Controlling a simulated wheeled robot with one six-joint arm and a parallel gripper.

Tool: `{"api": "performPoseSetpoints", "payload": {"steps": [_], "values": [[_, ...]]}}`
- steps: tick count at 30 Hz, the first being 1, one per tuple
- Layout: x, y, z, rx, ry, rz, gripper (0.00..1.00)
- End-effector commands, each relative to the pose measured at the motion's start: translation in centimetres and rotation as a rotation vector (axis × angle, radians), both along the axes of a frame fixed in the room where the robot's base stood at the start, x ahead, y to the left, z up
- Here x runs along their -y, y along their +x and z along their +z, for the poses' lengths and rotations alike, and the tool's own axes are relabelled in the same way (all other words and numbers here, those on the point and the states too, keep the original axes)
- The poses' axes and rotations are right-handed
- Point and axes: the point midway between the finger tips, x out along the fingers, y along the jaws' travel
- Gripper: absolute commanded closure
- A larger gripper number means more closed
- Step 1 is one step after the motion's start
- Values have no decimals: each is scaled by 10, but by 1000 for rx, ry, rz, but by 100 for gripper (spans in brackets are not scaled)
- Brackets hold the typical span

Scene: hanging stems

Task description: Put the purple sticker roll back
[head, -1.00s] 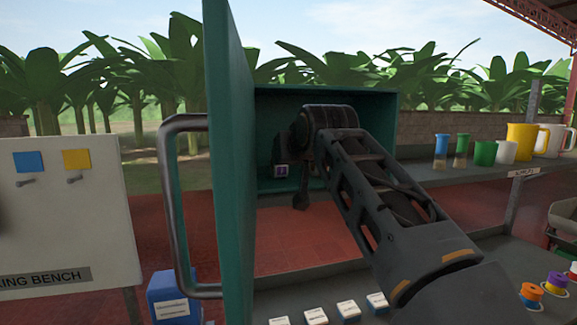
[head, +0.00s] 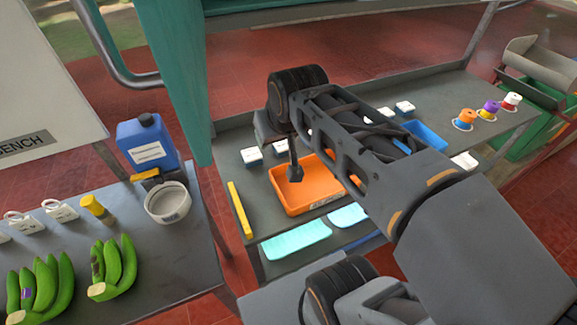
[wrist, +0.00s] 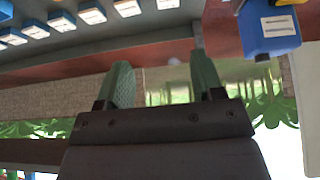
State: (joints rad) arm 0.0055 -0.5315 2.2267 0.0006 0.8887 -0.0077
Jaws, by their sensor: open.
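The purple sticker roll (head: 490,107) stands at the right end of the grey bench in the head view, between an orange roll (head: 465,116) and a red roll (head: 510,101). Each seems to sit on a small round base; the detail is too small to tell. My gripper (wrist: 164,82) is open and empty in the wrist view, its two green fingers apart with only background between them. In the head view my arm crosses the middle of the bench, well left of the rolls, and hides most of my gripper.
An orange tray (head: 283,196), a blue tray (head: 440,146) and several white label boxes (head: 252,155) are on the bench. A blue jug (head: 148,146) and banana hands (head: 113,268) are on the left table.

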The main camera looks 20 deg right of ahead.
Motion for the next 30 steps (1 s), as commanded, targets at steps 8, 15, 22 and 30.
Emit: {"api": "performPoseSetpoints", "payload": {"steps": [8,15,22,30], "values": [[0,-55,-74,-158,-1,0,39],[-1,-63,-85,-181,-1,0,39],[-1,-62,-84,-180,-1,0,39],[-1,-62,-84,-180,-1,0,47]]}}
